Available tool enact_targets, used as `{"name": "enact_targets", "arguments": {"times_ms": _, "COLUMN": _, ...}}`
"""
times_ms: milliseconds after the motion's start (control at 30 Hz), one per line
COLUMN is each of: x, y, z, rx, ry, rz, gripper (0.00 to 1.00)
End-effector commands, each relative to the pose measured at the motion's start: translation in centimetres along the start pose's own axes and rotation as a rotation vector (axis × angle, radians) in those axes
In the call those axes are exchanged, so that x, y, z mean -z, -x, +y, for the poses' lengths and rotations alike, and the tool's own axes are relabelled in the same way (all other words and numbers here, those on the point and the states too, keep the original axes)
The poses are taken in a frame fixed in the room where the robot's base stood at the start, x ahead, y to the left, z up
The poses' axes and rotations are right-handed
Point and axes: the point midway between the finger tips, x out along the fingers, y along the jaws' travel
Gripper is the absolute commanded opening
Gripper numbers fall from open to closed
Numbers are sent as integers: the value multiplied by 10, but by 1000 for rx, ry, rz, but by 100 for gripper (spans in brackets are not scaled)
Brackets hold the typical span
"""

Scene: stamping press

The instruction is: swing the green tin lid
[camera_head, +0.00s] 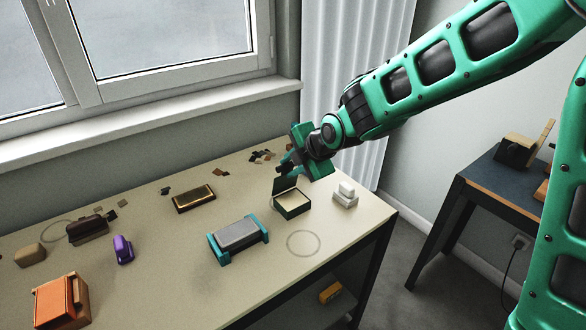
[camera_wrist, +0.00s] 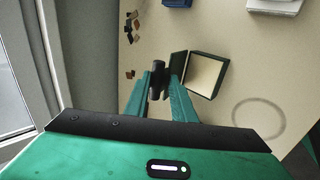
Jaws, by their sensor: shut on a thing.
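A small dark green tin (camera_head: 292,207) sits on the table with its pale inside showing. Its lid (camera_head: 285,184) stands raised, roughly upright, at the tin's back left edge. In the wrist view the open tin (camera_wrist: 221,66) lies right of my fingers, and the lid (camera_wrist: 179,63) shows edge-on beside it. My gripper (camera_head: 287,168) is just above the lid, at its upper edge. In the wrist view my gripper (camera_wrist: 166,76) appears shut on the lid; the exact contact is partly hidden by the fingers.
A white block (camera_head: 346,194) stands close right of the tin. A grey and teal block (camera_head: 238,237) and a brass-edged dark box (camera_head: 194,198) are to the left. A drawn ring (camera_head: 303,244) marks clear table in front. Small scraps (camera_head: 262,156) lie behind.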

Motion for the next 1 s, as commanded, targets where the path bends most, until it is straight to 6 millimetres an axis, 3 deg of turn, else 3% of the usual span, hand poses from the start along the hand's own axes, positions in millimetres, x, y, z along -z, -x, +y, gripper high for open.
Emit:
{"name": "enact_targets", "arguments": {"times_ms": 400, "x": 0, "y": -15, "z": 14, "rx": 4, "ry": 0, "rz": 0, "gripper": 5}}
{"name": "enact_targets", "arguments": {"times_ms": 933, "x": -1, "y": -25, "z": 14, "rx": 17, "ry": -2, "rz": 0, "gripper": 8}}
{"name": "enact_targets", "arguments": {"times_ms": 967, "x": -1, "y": -25, "z": 14, "rx": 17, "ry": -2, "rz": 0, "gripper": 30}}
{"name": "enact_targets", "arguments": {"times_ms": 1000, "x": -1, "y": -24, "z": 13, "rx": 17, "ry": -2, "rz": 0, "gripper": 40}}
